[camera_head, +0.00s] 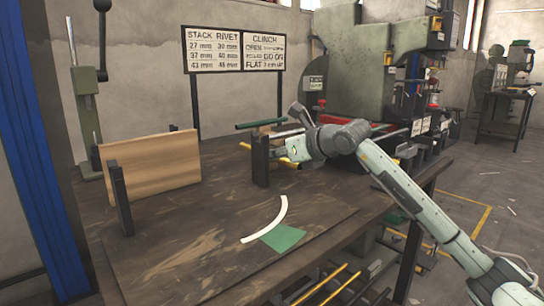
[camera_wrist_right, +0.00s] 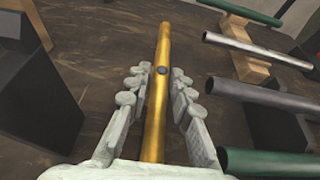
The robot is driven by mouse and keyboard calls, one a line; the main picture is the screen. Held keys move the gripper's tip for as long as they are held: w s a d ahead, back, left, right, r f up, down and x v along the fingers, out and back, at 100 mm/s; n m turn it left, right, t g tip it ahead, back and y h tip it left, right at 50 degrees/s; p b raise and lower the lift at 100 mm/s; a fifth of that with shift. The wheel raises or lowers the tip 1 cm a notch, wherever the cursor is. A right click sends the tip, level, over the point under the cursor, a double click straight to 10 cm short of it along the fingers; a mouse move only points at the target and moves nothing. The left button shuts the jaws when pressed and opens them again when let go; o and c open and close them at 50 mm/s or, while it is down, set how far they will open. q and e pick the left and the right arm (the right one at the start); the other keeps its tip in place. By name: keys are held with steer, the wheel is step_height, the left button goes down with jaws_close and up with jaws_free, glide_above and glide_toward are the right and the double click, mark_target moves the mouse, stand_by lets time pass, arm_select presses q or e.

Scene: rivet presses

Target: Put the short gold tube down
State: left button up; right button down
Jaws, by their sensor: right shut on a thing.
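The short gold tube (camera_wrist_right: 155,110) lies lengthwise between the fingers of my right gripper (camera_wrist_right: 160,85) in the wrist view, with a small dark round spot near its middle. In the head view my right gripper (camera_head: 291,150) is over the bench by a black upright (camera_head: 260,162). The gold tube (camera_head: 245,146) shows on both sides of that upright, partly hidden by it. My right gripper is shut on the tube. Whether the tube rests on anything is not clear. My left gripper is not in view.
A dark green tube (camera_head: 262,123) and grey tubes lie nearby, some on wooden blocks (camera_wrist_right: 245,70). A wooden board (camera_head: 155,172) stands upright at left. A white curved strip (camera_head: 268,222) and green sheet (camera_head: 283,238) lie on the bench (camera_head: 190,240), whose front is largely clear.

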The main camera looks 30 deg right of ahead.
steer(key=shift+f, duration=0.15)
steer(key=c, duration=1.6)
jaws_free()
